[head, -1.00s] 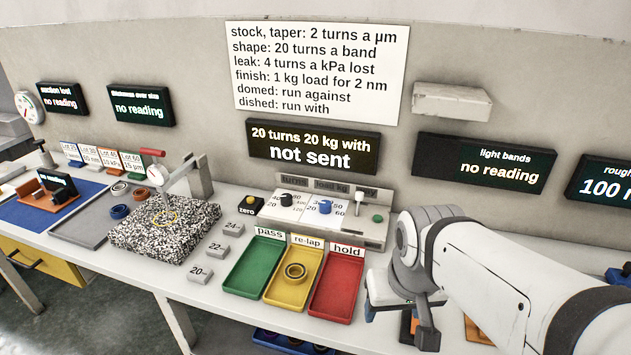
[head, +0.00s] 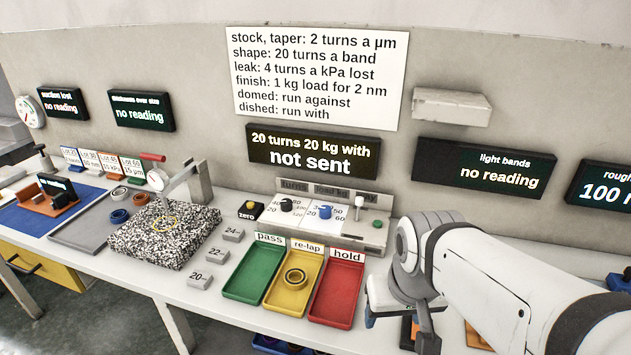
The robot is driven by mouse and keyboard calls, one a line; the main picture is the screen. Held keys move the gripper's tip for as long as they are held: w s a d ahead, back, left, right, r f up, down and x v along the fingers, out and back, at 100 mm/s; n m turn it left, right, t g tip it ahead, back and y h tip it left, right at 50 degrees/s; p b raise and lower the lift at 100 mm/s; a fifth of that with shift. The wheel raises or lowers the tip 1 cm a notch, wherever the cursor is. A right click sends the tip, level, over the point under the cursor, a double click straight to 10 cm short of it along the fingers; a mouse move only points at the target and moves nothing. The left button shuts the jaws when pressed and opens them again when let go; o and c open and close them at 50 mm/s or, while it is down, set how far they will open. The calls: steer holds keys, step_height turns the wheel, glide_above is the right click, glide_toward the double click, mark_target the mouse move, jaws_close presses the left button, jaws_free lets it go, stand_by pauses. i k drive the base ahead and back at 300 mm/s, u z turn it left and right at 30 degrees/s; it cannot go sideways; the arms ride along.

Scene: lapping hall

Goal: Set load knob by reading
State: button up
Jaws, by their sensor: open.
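The control panel (head: 343,243) stands at the back of the bench. It carries a black turns knob (head: 287,204), a blue load knob (head: 325,211) in the middle, and a pale lever (head: 359,203) at the right. The load knob's pointer is too small to read. The display (head: 314,151) above says "20 turns 20 kg with" and "not sent". At the right edge, the roughness display (head: 604,184) is cut off and shows "100 n". My gripper (head: 428,341) hangs low at the right, apart from the panel. It is open; its fingers are partly hidden.
Green, yellow and red trays (head: 336,314) lie before the panel; a ring (head: 295,277) sits in the yellow one. A green button (head: 377,223) is on the panel. A rule card (head: 317,112) says "finish: 1 kg load for 2 nm". A speckled plate (head: 163,250) stands left.

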mark_target(325, 211)
steer(key=z, duration=0.05)
steer(key=k, duration=1.2)
steer(key=u, duration=0.45)
steer(key=i, duration=1.55)
steer(key=z, duration=0.45)
